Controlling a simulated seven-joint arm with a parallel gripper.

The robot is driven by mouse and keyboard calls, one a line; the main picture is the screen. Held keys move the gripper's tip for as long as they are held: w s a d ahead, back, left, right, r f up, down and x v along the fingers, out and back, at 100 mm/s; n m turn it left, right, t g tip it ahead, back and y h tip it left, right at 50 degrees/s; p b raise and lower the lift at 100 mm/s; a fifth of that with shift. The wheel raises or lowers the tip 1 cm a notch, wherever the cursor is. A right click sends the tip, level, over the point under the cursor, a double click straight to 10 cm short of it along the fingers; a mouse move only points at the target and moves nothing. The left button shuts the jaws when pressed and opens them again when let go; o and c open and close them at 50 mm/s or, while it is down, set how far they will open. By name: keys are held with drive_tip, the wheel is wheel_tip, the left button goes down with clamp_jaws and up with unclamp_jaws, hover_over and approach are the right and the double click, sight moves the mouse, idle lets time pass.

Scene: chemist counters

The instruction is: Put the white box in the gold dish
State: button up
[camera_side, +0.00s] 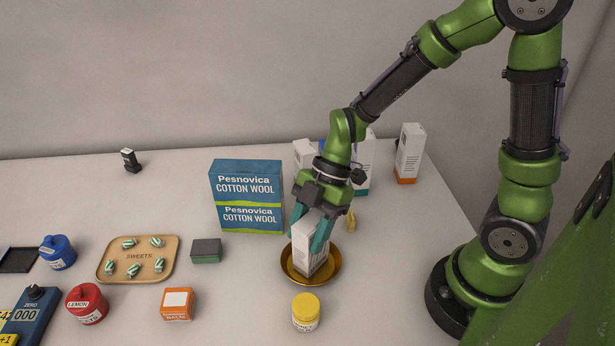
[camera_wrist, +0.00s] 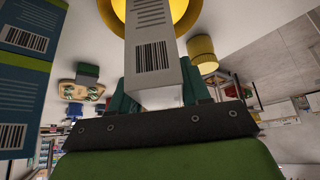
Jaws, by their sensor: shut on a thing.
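The white box (camera_side: 304,249) stands upright, a little tilted, between the teal fingers of my gripper (camera_side: 311,233). My gripper is shut on it. The gold dish (camera_side: 332,269) is directly under the box, and the box's lower end is at or inside the dish; I cannot tell whether it touches the bottom. In the wrist view the white box (camera_wrist: 152,48) has a barcode on its side and runs from my gripper (camera_wrist: 158,98) toward the gold dish (camera_wrist: 190,14), which shows behind its far end.
A yellow-capped jar (camera_side: 306,312) stands just in front of the dish. Blue cotton wool boxes (camera_side: 247,196) stand behind left, and a white and orange box (camera_side: 409,153) stands behind right. A sweets tray (camera_side: 168,262), a green-grey box (camera_side: 206,251) and an orange box (camera_side: 177,304) lie left.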

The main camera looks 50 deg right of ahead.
drive_tip(key=o, duration=1.1)
drive_tip(key=shift+f, duration=0.1)
drive_tip(key=s+d+r+m+t+h, duration=0.1)
drive_tip(key=d+r+m+t, duration=0.1)
drive_tip(key=r+m, duration=0.3)
drive_tip(key=s+d+r+m+t+h, duration=0.1)
drive_tip(key=d+r+m, duration=0.3)
drive_tip(key=m, duration=0.5)
drive_tip(key=s+d+r+m+t+h, duration=0.2)
drive_tip(key=s+d+r+m+t, duration=0.1)
drive_tip(key=r+m, duration=0.4)
drive_tip(key=shift+s+d+r+m+t, duration=0.2)
drive_tip(key=shift+d+r+m+t, duration=0.1)
drive_tip(key=shift+m+t, duration=0.25)
